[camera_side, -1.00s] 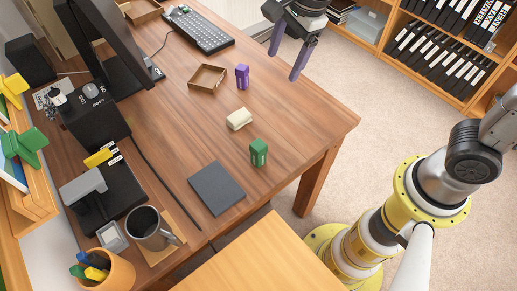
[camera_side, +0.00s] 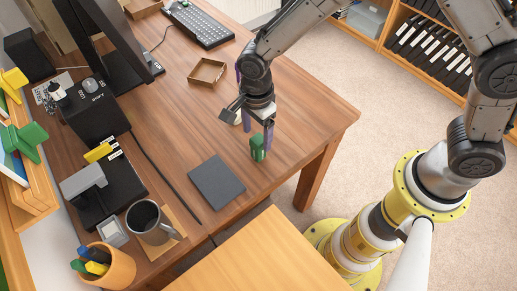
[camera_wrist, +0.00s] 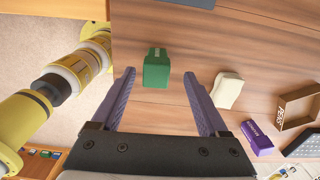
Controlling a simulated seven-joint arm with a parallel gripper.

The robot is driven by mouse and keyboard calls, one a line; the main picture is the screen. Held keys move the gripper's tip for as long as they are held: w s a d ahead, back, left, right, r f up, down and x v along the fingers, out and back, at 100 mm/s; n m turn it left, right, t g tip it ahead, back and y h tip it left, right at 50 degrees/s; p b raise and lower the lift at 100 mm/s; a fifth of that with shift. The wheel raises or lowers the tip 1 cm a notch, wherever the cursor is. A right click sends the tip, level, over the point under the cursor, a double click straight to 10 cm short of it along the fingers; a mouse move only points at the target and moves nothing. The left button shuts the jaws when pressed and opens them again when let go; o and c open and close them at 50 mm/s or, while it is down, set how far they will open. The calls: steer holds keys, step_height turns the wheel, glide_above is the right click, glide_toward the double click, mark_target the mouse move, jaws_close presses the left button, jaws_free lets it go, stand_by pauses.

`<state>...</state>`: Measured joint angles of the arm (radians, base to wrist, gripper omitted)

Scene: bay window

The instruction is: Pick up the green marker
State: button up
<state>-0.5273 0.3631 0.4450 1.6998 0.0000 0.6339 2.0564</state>
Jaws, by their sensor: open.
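The green marker (camera_side: 257,147) is a short, blocky green piece standing on the wooden desk near its right edge. It also shows in the wrist view (camera_wrist: 156,69), at the upper middle between the lines of my two purple fingertips. My gripper (camera_side: 257,136) points down just over the green marker, and one finger overlaps it in the side view. In the wrist view the fingers (camera_wrist: 160,73) are spread apart, with a gap on each side of the marker. I cannot tell whether the tips are level with it.
A cream block (camera_wrist: 228,91) and a purple block (camera_wrist: 257,138) stand near my right-hand finger in the wrist view. A dark pad (camera_side: 216,182) lies in front, and a mug (camera_side: 149,222) and pen cup (camera_side: 118,268) stand front left.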

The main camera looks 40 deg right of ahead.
mark_target(258, 157)
steer(key=f, duration=0.5)
steer(key=shift+s+f, duration=0.25)
steer(key=shift+f, duration=0.05)
jaws_close()
